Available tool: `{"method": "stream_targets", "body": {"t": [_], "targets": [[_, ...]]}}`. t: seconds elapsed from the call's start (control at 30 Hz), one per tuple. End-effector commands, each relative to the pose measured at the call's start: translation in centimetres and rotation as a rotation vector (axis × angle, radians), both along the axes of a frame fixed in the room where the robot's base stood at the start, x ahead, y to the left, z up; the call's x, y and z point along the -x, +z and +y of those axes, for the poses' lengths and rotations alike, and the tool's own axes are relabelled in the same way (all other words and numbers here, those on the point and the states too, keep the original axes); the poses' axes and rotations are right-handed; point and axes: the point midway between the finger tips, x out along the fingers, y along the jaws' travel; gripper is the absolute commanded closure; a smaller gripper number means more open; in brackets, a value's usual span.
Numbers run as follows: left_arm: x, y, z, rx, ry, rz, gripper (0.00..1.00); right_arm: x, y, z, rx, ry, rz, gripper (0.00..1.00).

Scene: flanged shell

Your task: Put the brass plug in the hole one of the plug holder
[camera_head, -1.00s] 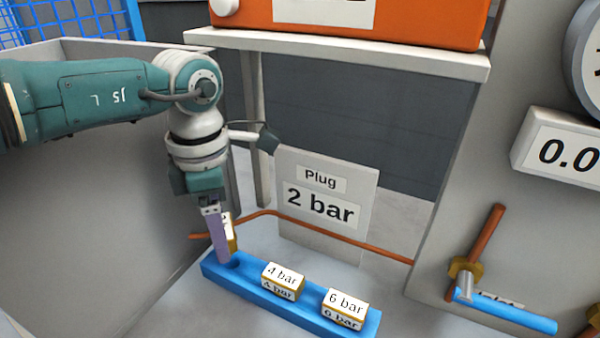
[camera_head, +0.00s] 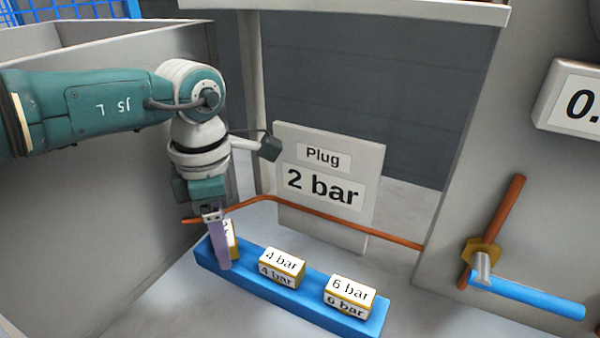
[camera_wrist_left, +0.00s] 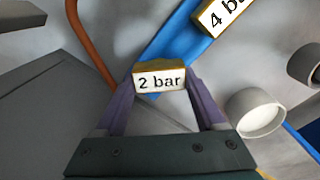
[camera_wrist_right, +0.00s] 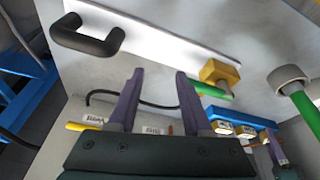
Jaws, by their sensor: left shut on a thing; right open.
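The brass plug labelled 2 bar (camera_head: 233,241) is at the left end of the blue plug holder (camera_head: 318,307), partly hidden by a finger. In the left wrist view the plug (camera_wrist_left: 159,78) sits between the fingertips with its label upright. My left gripper (camera_head: 224,246) is shut on it, pointing down. The plug is about level with its neighbours; its underside and the hole are hidden, so I cannot tell whether it is fully seated. My right gripper (camera_wrist_right: 156,75) is open and empty, away from the holder.
The 4 bar plug (camera_head: 282,268) and 6 bar plug (camera_head: 349,296) sit in the holder. A "Plug 2 bar" sign (camera_head: 324,190) stands behind, with a copper pipe (camera_head: 390,238) running across. A dark handle (camera_wrist_right: 87,38) shows in the right wrist view.

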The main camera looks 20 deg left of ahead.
Motion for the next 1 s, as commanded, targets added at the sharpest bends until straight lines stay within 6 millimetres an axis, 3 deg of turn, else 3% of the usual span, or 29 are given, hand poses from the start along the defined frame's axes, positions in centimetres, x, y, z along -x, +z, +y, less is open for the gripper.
{"method": "stream_targets", "body": {"t": [0.1,0.13,0.37,0.77,1.0], "targets": [[0.0,-0.1,0.0,0.0,0.0,-0.001,0.99,0.0,-0.1,0.0,0.0,0.0,-0.001,0.5],[0.0,-0.1,0.0,0.0,0.0,0.0,0.26,0.0,-0.1,0.0,0.0,0.0,-0.001,0.5],[0.0,-0.1,0.0,0.0,0.0,0.0,0.0,0.0,-0.1,0.0,0.001,0.0,-0.001,0.5],[0.0,0.7,0.0,0.001,0.001,0.0,0.0,-0.1,0.7,-0.1,0.005,0.004,-0.002,0.5],[-0.1,4.3,0.0,-0.001,0.0,-0.002,0.0,-0.1,4.1,-0.1,0.005,0.004,-0.002,0.5]]}}
